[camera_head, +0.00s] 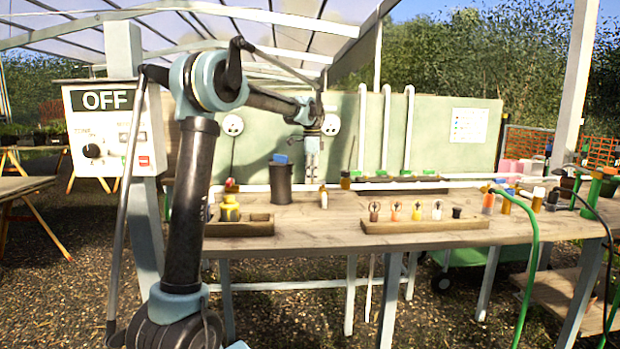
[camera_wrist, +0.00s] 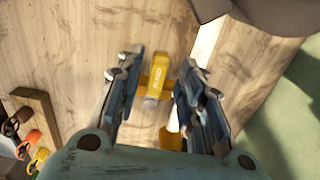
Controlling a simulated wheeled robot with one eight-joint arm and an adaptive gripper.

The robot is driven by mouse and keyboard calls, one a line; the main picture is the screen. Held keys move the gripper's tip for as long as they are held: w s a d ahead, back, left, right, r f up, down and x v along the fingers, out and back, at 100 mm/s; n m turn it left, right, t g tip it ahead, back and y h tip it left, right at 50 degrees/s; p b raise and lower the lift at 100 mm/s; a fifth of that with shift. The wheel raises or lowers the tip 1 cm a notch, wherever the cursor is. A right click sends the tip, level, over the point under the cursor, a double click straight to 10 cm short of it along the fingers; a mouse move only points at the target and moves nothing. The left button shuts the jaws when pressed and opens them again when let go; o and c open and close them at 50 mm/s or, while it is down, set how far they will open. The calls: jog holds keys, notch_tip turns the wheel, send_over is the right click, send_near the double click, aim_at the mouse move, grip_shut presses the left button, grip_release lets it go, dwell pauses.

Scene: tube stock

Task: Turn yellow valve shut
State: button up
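A yellow fitting with dark lettering (camera_wrist: 160,80), which looks like the yellow valve, is on the wooden bench between my fingers in the wrist view. A short yellow crosspiece sticks out at its sides, and a white and yellow part (camera_wrist: 172,133) shows below it. In the head view the valve (camera_head: 323,199) is small and pale yellow at the bench's back half. My gripper (camera_wrist: 152,88) is open, one finger on each side of the valve; I cannot tell whether they touch it. In the head view my gripper (camera_head: 312,178) points down just above the valve.
A dark canister (camera_head: 281,185) stands left of the valve. A wooden tray (camera_head: 250,229) holds a yellow bottle (camera_head: 230,208). A wooden rack (camera_head: 425,226) of small coloured pieces is in front right. A white pipe (camera_head: 365,186) runs along the back. A control box (camera_head: 108,130) reads OFF.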

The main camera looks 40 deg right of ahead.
jog(key=shift+r, duration=0.1)
notch_tip(320, 180, up, 12)
dwell(0.7)
dwell(0.5)
